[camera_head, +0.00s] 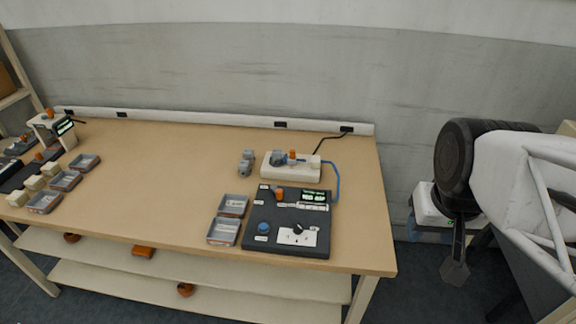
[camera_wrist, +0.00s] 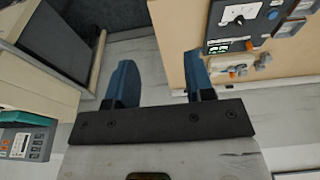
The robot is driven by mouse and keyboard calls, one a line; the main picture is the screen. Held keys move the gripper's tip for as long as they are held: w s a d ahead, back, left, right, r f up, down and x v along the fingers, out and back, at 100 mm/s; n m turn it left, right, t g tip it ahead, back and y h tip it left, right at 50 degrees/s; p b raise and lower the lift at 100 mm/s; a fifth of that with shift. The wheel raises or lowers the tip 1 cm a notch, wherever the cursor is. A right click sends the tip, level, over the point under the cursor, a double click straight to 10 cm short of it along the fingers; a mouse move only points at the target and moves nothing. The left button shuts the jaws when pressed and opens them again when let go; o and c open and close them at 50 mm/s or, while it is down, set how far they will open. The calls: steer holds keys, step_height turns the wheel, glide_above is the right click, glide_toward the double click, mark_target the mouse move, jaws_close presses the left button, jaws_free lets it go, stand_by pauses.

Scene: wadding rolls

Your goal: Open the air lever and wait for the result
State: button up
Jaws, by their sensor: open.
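A black control panel (camera_head: 258,215) lies near the right end of the table. It has an orange-handled lever (camera_head: 279,194), a lit green display (camera_head: 314,196), a blue knob (camera_head: 263,227) and a black dial on a white plate (camera_head: 297,236). Behind it a white fixture (camera_head: 308,173) carries grey parts and an orange piece (camera_head: 292,154); a blue tube (camera_head: 337,180) runs beside both. Which orange part is the air lever is not certain. My gripper (camera_head: 455,265) hangs right of the table, away from the panel. In the wrist view my gripper (camera_wrist: 162,85) is open and empty.
Two grey trays (camera_head: 233,206) (camera_head: 223,231) sit left of the panel, and a grey part (camera_head: 246,163) stands behind them. More trays and devices fill the table's left end. The middle of the table (camera_head: 160,180) is clear. A wall stands behind the table.

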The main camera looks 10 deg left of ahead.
steer(key=w+a+n, duration=0.2)
steer(key=w+a, duration=0.3)
steer(key=w, duration=0.6)
steer(key=n+g, duration=0.3)
steer(key=n, duration=0.3)
glide_above(279, 190)
steer(key=f, duration=1.2)
steer(key=d+f, duration=0.1)
steer(key=f, duration=0.5)
steer(key=shift+s+f, duration=0.15)
steer(key=shift+f, duration=0.05)
steer(key=shift+a+f, duration=0.4)
steer(key=shift+a, duration=0.05)
steer(key=shift+f, duration=3.9)
steer(key=shift+c, duration=0.2)
